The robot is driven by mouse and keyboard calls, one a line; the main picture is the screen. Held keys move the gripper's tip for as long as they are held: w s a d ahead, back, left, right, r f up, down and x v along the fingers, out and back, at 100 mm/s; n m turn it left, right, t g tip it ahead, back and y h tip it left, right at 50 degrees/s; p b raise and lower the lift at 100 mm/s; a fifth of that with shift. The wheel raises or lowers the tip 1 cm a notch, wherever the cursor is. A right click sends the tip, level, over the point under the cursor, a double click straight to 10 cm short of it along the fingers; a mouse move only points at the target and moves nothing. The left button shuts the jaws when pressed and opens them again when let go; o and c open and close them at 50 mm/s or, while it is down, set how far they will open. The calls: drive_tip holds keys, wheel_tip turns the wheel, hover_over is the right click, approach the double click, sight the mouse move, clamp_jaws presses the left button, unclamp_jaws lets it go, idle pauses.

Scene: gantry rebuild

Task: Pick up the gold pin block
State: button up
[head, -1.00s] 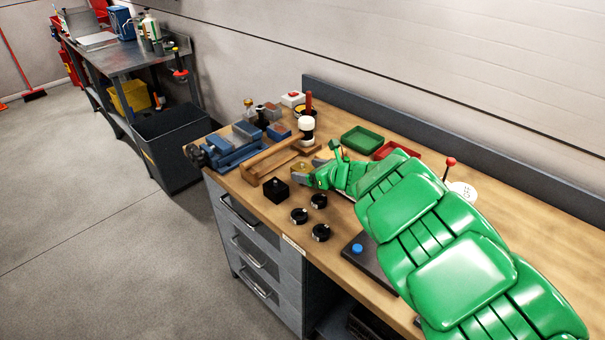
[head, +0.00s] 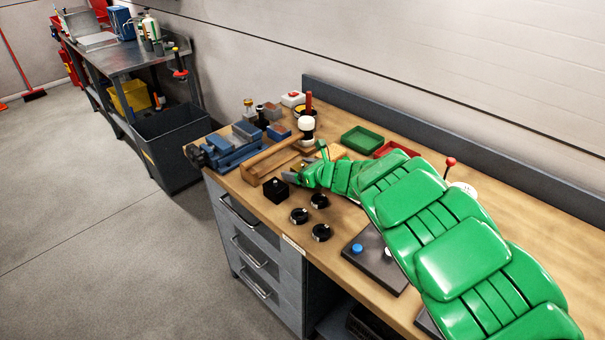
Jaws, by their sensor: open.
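My gripper (head: 291,175) is at the end of my green arm, low over the wooden bench top. Its grey fingers are apart, just right of and behind a black block (head: 276,191) with a small knob on top. A small gold-coloured patch (head: 299,166) shows right at the fingers; it may be the gold pin block, mostly hidden by the gripper. I cannot tell whether it lies between the fingers or behind them. A gap shows between the gripper and the black block, but contact is hard to judge.
Round black pieces (head: 299,215) lie in front of the gripper. A green tray (head: 362,139) and red tray (head: 391,149) stand behind my arm. A dark plate with a blue button (head: 357,248) is nearer.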

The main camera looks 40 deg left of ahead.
sight(299, 165)
drive_tip(key=c, duration=1.3)
drive_tip(key=shift+c, duration=0.2)
drive_tip(key=shift+r, duration=1.65)
drive_tip(key=s+d+r, duration=0.8)
drive_tip(key=d+r, duration=0.1)
drive_tip(key=d, duration=0.2)
drive_tip(key=shift+d+r, duration=0.15)
drive_tip(key=shift+r, duration=0.2)
